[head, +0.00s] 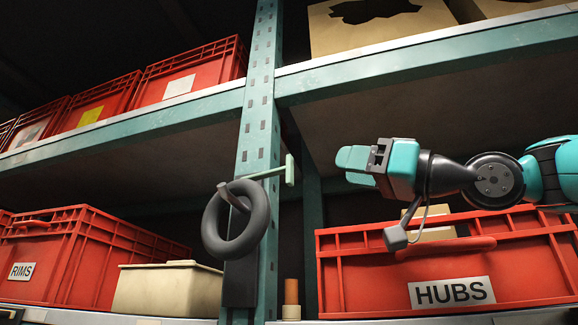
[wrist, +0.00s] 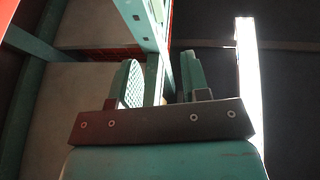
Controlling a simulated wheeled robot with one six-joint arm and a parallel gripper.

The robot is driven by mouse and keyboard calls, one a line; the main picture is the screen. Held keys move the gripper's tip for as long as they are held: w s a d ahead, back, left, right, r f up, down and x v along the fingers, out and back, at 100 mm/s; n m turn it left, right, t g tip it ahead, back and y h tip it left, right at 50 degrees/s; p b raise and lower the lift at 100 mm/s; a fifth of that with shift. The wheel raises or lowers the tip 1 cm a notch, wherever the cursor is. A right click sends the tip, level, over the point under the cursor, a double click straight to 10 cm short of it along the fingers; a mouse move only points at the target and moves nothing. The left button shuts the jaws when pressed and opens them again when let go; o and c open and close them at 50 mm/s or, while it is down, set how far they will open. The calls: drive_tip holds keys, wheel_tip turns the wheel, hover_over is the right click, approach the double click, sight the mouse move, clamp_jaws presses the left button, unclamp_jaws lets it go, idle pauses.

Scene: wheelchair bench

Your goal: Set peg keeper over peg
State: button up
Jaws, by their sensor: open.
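A pale green bar with an upright end plate (head: 290,170) sticks out from the perforated teal post; it looks like the peg keeper. Just below and left of it, a short dark peg (head: 233,197) carries a thick dark grey ring (head: 210,235). The bar lies above the peg and ring, pointing to the right. My gripper (head: 352,165) is right of the end plate, at about its height, with a gap between them. In the wrist view my gripper (wrist: 160,85) has its two teal fingers apart, with no held object visible. I cannot clearly pick out the keeper there.
A red HUBS crate (head: 350,262) stands below my gripper. A red RIMS crate (head: 85,255) and a beige box (head: 165,290) are at the lower left. A teal shelf beam (head: 400,62) runs above. A small orange cylinder (head: 291,292) stands by the post.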

sight(292, 160)
drive_tip(key=p+x, duration=0.5)
drive_tip(key=x, duration=0.6)
drive_tip(key=shift+s+p, duration=0.1)
drive_tip(key=shift+p, duration=0.2)
drive_tip(key=shift+p+x, duration=0.3)
drive_tip(key=shift+x, duration=0.45)
drive_tip(key=shift+f, duration=0.15)
clamp_jaws()
